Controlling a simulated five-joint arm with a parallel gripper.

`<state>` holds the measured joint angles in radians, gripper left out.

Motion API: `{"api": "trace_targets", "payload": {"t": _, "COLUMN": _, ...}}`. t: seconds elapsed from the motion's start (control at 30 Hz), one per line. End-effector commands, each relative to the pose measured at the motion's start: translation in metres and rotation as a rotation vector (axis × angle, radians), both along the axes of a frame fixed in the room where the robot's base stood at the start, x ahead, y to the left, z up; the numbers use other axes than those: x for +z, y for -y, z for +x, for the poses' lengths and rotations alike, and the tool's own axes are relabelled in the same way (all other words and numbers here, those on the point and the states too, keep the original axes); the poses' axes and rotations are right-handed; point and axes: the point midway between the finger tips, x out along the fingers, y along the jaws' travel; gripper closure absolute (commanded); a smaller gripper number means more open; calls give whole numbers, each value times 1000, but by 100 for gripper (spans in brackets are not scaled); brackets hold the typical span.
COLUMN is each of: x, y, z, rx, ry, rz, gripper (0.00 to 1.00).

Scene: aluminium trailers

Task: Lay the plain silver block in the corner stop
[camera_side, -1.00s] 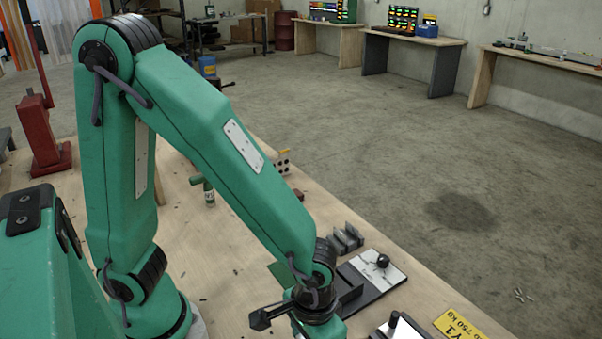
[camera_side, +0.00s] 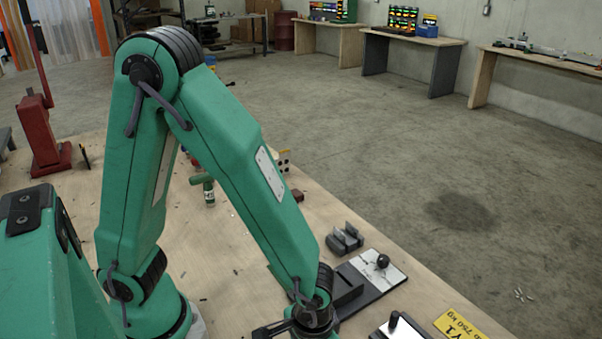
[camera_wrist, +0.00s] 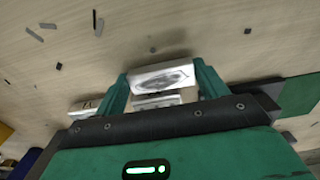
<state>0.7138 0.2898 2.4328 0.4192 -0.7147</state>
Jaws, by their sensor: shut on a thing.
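My gripper (camera_wrist: 163,82) shows in the wrist view with its two green fingers on either side of a silver block (camera_wrist: 160,76). The block's bright face carries a dark oval patch; I cannot tell whether this is a mark or a reflection. A second silver surface (camera_wrist: 157,101) shows just below it between the fingers; I cannot tell whether it is the same piece. In the side view the fingers and the block are out of the picture below my wrist. A dark upright-edged fixture (camera_side: 347,284), possibly the corner stop, stands just right of my wrist.
A light plate with a black knob (camera_side: 382,262) adjoins the dark fixture. A grey slotted piece (camera_side: 345,238) stands behind it. A small silver block with a dark mark (camera_wrist: 84,107) lies left of my fingers. A green patch (camera_wrist: 300,95) is at right. Small scraps dot the bench (camera_wrist: 200,25).

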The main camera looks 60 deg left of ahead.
Motion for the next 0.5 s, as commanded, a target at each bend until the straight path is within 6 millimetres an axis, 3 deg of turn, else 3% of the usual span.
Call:
{"api": "trace_targets", "payload": {"t": 0.3, "x": -3, "y": 0, "z": 0, "rx": 0, "ry": 0, "rz": 0, "gripper": 53}}
{"api": "trace_targets", "payload": {"t": 0.33, "x": -3, "y": 0, "z": 0, "rx": 0, "ry": 1, "rz": 0, "gripper": 26}}
{"api": "trace_targets", "payload": {"t": 0.43, "x": -3, "y": 0, "z": 0, "rx": 0, "ry": 1, "rz": -1, "gripper": 6}}
{"api": "trace_targets", "payload": {"t": 0.5, "x": -3, "y": 0, "z": 0, "rx": 0, "ry": 1, "rz": -1, "gripper": 6}}
